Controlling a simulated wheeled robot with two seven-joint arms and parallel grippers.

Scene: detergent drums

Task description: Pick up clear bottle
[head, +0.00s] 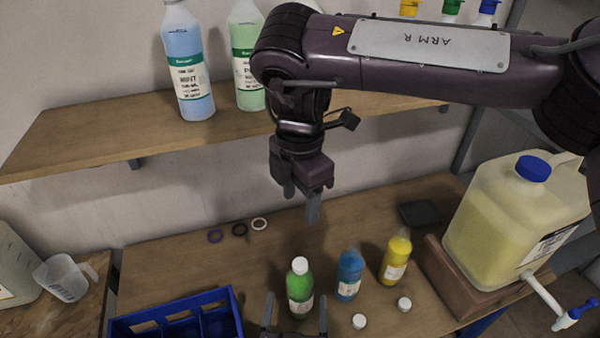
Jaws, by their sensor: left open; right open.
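No bottle with colourless contents stands out. Three small bottles stand upright on the lower table: a green one (299,283) with a white cap, a blue one (349,276) and a yellow one (396,262), the last two with no white cap on. My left gripper (296,318) is open at the bottom edge, its fingers to either side of the green bottle's lower part in the picture; I cannot tell whether they reach around it. My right gripper (301,199) is open and empty, pointing down above the table, behind the small bottles.
Two white caps (359,321) lie near the bottles. A blue divided crate (236,309) is at left, rings (239,229) behind it. A large yellowish jug (510,225) with a tap stands right. The shelf (85,140) holds large bottles (188,65). A measuring jug (63,277) is far left.

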